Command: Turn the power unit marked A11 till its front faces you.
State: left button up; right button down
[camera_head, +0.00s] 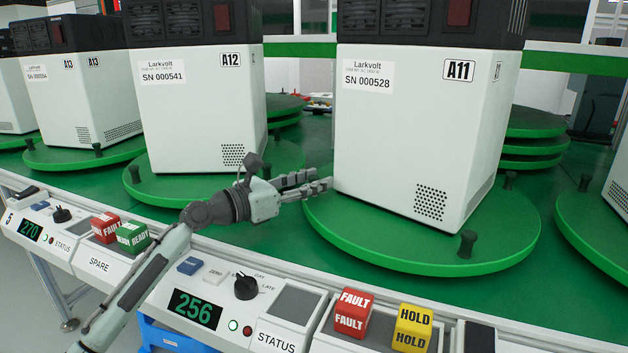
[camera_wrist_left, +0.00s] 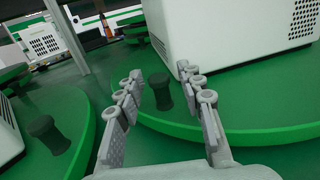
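The power unit marked A11 (camera_head: 405,135) is a white box with a black top, standing on a round green turntable (camera_head: 400,248). The side towards me bears a serial label, the A11 tag and a dotted vent; a narrow right side also shows. Dark pegs stand on the turntable's rim, one at the front right (camera_head: 467,243). My left gripper (camera_head: 325,180) is at the turntable's left edge, beside the unit's lower left corner. In the left wrist view its fingers (camera_wrist_left: 161,76) are apart, with a dark peg (camera_wrist_left: 160,92) between or just beyond them. My right gripper is not in view.
Unit A12 (camera_head: 200,110) stands on its own turntable to the left, close to my left arm. A console with a 256 display (camera_head: 195,309) and red FAULT (camera_head: 353,313) and yellow HOLD (camera_head: 412,328) cubes runs along the front. Another turntable (camera_head: 595,240) is at the right.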

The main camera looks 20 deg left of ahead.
pick_arm(q)
jog(key=shift+w+d, duration=0.15)
jog(key=shift+w, duration=0.05)
jog(key=shift+c, duration=0.3)
grip_shut()
